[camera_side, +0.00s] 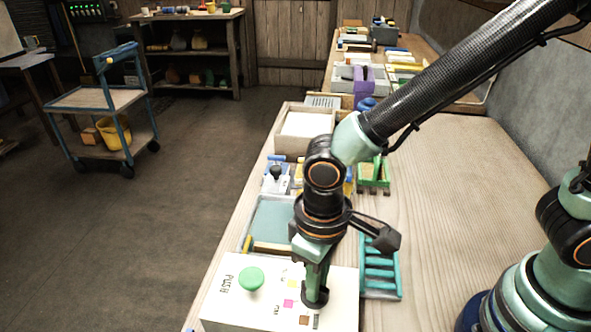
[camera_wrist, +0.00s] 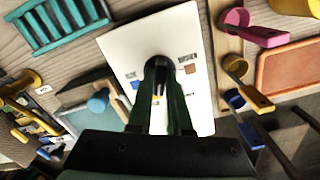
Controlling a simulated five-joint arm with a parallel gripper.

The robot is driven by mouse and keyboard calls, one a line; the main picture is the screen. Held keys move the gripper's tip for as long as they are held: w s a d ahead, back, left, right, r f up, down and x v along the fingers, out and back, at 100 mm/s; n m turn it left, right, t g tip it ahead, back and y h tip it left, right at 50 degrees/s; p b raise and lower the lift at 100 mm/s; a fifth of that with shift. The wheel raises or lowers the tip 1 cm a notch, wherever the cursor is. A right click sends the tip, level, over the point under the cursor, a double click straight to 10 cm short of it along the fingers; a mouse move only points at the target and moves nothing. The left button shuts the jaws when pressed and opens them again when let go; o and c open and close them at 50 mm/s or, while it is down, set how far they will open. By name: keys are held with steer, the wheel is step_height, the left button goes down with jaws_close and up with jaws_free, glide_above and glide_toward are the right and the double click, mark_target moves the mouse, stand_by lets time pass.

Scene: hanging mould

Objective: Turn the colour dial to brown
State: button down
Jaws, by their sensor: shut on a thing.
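A white box (camera_side: 235,310) stands on the bench at the bottom of the side view, with PUSH lettering and a green push knob (camera_side: 251,278) on top. Colour patches ring its dial: a yellow patch (camera_side: 293,284), a magenta patch (camera_side: 288,303) and a brown patch (camera_side: 304,320) show. My gripper (camera_side: 315,300) points down at the dial and is shut on it. In the wrist view the black dial (camera_wrist: 157,62) shows just beyond my fingertips (camera_wrist: 157,75), and a brown patch (camera_wrist: 190,69) lies right of it. The fingers hide much of the dial; I cannot tell which colour it points to.
A teal slatted rack (camera_side: 380,270) stands right of the box, close to my gripper. A tray (camera_side: 272,222) lies behind the box. Scoops (camera_wrist: 250,32) and a board (camera_wrist: 290,65) lie to the right in the wrist view. The bench's right part (camera_side: 450,180) is clear.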

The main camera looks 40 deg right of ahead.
steer(key=n, duration=0.4)
steer(key=shift+n, duration=0.3)
steer(key=n, duration=1)
steer(key=shift+w, duration=0.1)
steer(key=n, duration=0.4)
steer(key=shift+n, duration=0.4)
steer(key=c, duration=0.8)
jaws_free()
steer(key=shift+c, duration=0.2)
